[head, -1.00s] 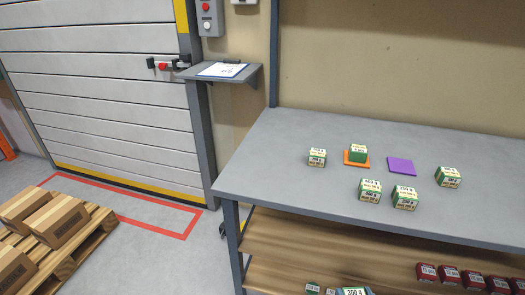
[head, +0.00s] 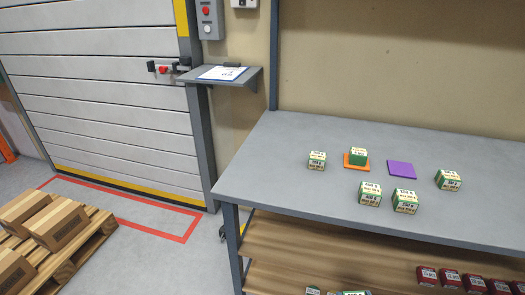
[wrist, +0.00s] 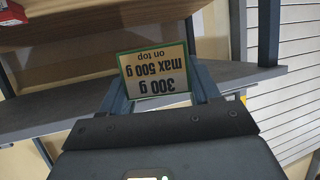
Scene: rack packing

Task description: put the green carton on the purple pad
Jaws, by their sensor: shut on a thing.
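The purple pad (head: 401,169) lies bare on the grey workbench in the head view. A carton with green sides (head: 358,157) stands on the orange pad (head: 347,163) to its left. My gripper is not recognizable in the head view. A carton (head: 352,293) cut by the bottom edge there may be the held one; I cannot be sure.
Similar green-and-cream cartons stand on the workbench (head: 275,150): one at left (head: 317,160), two in front (head: 369,193) (head: 405,201), one right of the purple pad (head: 448,180). Red cartons (head: 449,277) line the wooden shelf below. A pallet with boxes (head: 58,224) stands at left.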

